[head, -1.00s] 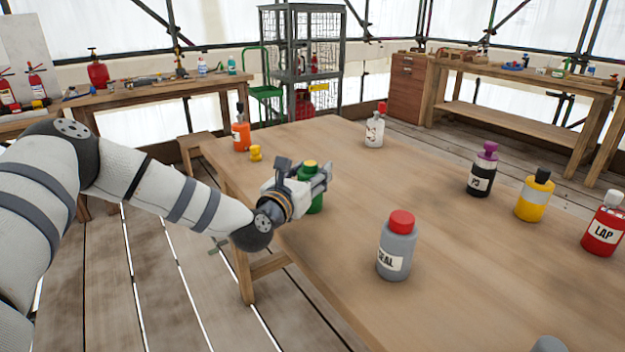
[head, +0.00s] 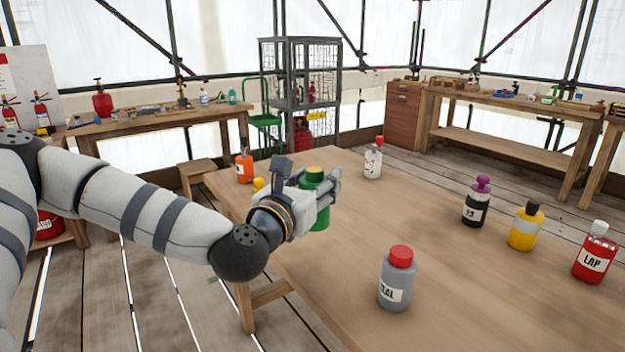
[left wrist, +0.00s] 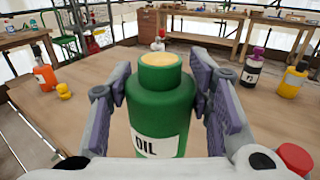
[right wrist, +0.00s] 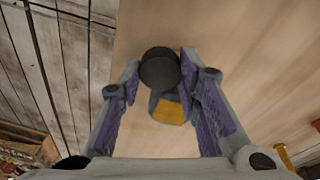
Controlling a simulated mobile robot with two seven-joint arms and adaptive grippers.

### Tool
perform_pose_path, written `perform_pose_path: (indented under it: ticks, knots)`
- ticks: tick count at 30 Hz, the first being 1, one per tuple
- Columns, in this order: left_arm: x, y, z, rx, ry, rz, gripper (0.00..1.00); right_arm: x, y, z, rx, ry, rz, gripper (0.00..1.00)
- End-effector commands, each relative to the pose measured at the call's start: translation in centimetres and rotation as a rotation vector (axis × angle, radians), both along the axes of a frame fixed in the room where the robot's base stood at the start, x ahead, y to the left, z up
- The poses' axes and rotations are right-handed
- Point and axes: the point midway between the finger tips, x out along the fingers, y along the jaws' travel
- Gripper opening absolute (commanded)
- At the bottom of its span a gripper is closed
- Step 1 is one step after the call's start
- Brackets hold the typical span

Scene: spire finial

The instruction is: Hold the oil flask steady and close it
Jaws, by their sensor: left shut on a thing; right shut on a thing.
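The oil flask (head: 317,215) is green with an OIL label and a round neck. My left gripper (head: 322,182) is shut around its body and holds it upright, seemingly a little above the table. In the left wrist view the flask (left wrist: 160,105) stands between both fingers (left wrist: 158,100); a flat pale yellow disc shows in its neck. I cannot tell whether that disc is oil or a plug. In the right wrist view my right gripper (right wrist: 165,95) is shut on a small piece with a round black knob (right wrist: 160,68) and a grey and yellow part. The head view does not show this gripper.
On the table (head: 330,270) stand a grey bottle with a red cap (head: 396,283), an orange bottle (head: 244,168), a white one (head: 372,163), a black one (head: 475,208), a yellow one (head: 523,230) and a red one (head: 594,260). A small yellow piece (left wrist: 64,90) lies beside the orange bottle.

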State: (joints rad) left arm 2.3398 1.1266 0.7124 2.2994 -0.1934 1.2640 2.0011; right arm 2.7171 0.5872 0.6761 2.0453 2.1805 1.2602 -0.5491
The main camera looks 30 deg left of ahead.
Motion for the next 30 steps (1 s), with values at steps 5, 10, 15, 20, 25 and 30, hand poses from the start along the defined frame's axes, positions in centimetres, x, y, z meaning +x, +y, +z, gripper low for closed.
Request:
perform_pose_path:
  ticks: [5,10,15,20,25,30]
  knots:
    - [-1.6,-1.0,1.0,-0.001,-0.003,0.000,0.15,0.0,0.0,0.6,0.000,-0.011,0.000,0.20]
    - [-2.2,-1.4,1.2,0.000,-0.002,0.000,0.15,0.0,0.0,0.7,0.000,-0.013,0.000,0.20]
    - [-2.3,-1.5,1.2,0.000,-0.001,0.001,0.15,0.0,0.0,0.7,0.000,-0.013,0.000,0.20]
    - [-2.3,-1.5,1.2,0.000,-0.001,0.001,0.15,0.0,0.0,0.7,0.000,-0.013,0.000,0.20]
    - [-2.3,-1.5,1.2,0.000,-0.001,0.001,0.17,0.0,0.0,0.7,0.000,-0.013,0.000,0.20]
    - [-2.3,-1.5,1.2,0.000,-0.001,0.001,0.00,0.0,0.0,0.7,0.000,-0.013,0.000,0.20]
